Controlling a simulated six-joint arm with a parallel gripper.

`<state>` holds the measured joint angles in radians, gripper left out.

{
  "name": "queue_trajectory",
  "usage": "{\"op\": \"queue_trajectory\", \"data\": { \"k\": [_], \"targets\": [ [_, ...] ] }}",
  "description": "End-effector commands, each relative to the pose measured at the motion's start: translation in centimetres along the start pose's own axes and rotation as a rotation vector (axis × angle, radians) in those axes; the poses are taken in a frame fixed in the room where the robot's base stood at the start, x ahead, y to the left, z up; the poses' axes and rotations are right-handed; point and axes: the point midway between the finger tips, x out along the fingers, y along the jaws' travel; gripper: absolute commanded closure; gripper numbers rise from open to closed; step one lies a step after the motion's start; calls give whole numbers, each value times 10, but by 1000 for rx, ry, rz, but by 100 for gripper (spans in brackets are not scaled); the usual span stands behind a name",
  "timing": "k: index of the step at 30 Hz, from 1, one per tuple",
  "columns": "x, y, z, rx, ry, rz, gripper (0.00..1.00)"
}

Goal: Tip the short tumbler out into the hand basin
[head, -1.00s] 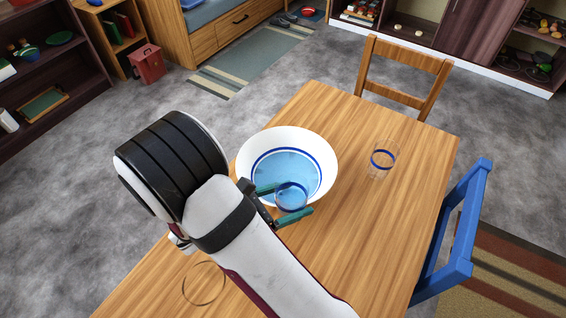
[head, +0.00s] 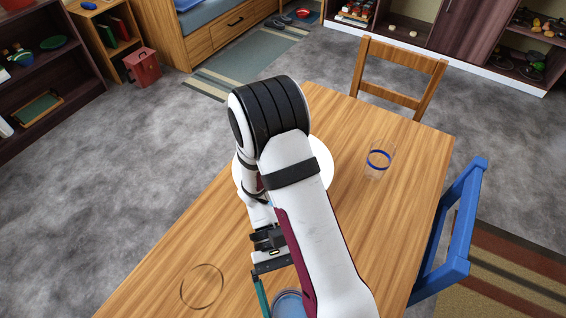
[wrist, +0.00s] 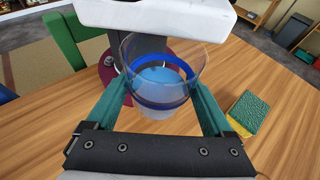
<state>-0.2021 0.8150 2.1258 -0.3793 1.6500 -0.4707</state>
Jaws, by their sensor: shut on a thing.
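My gripper (wrist: 158,105) is shut on a clear tumbler (wrist: 160,95) with a blue band, its teal fingers on either side. Pale bluish contents show low inside it, and its rim faces up. In the head view the tumbler (head: 288,304) is at the bottom edge, partly hidden by my arm and cut off by the frame. The hand basin (head: 323,165) is white and stands on the table farther back. My arm covers most of it, so its inside is hidden now. The gripper is nearer the front than the basin, apart from it.
A second clear glass with a blue band (head: 378,160) stands right of the basin. A thin dark ring (head: 202,287) lies on the table (head: 160,275) at left. A green-and-yellow sponge (wrist: 248,114) shows in the wrist view. A blue chair (head: 452,235) and wooden chair (head: 402,75) flank the table.

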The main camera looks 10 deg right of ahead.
Motion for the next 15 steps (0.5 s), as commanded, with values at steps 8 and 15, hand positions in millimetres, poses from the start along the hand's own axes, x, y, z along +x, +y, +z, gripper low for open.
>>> {"op": "queue_trajectory", "data": {
  "k": [8,15],
  "targets": [
    [-16,-67,3,198,1,-478,80],
    [-62,-109,-6,372,1,-899,80]
  ]
}}
